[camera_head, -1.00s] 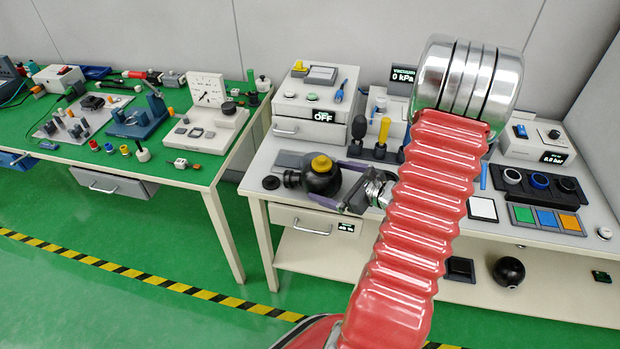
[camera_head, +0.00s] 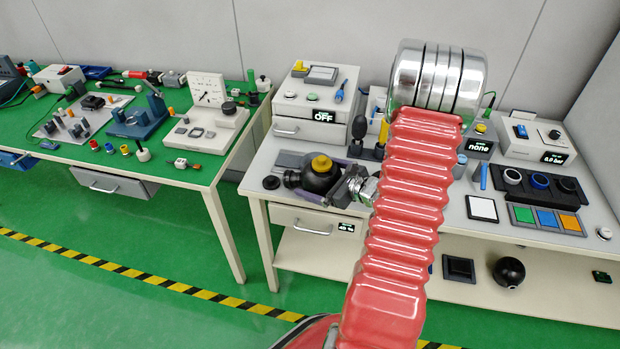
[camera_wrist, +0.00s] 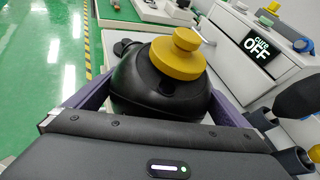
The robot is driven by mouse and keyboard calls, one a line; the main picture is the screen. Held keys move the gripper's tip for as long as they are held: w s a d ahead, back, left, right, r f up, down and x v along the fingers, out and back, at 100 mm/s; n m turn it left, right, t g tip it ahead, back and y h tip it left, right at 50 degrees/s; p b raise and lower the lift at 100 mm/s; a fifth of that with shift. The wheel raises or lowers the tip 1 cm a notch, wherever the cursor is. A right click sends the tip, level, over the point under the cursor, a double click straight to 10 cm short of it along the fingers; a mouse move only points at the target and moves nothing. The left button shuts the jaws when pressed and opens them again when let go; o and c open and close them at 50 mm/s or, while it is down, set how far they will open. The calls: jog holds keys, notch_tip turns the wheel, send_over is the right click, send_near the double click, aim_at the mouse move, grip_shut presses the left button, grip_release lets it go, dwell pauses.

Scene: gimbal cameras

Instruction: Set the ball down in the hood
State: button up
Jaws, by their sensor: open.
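A black ball-shaped body with a yellow knob on top (camera_head: 320,172) sits at the left front of the right-hand bench. It also shows in the wrist view (camera_wrist: 150,95), between the purple fingers of my gripper (camera_wrist: 152,78). My gripper (camera_head: 322,180) is open, with a finger on either side of this body; I cannot tell whether they touch it. A dark port shows on the body's side. A plain black ball (camera_head: 508,271) is on the bench's lower shelf, away from my gripper. I cannot tell which thing is the hood.
A white drawer unit reading "OFF" (camera_head: 310,112) stands behind the black body. Dark upright tools (camera_head: 357,135) stand to its right. Coloured pads (camera_head: 547,219) and a ring rack (camera_head: 540,187) lie farther right. My red arm hides the bench's middle. A green-topped bench (camera_head: 75,155) is at left.

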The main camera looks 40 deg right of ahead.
jog(key=shift+c, duration=0.5)
jog(key=c, duration=1.3)
jog(key=shift+o, duration=0.2)
jog(key=shift+r, duration=0.1)
jog(key=shift+r, duration=4.95)
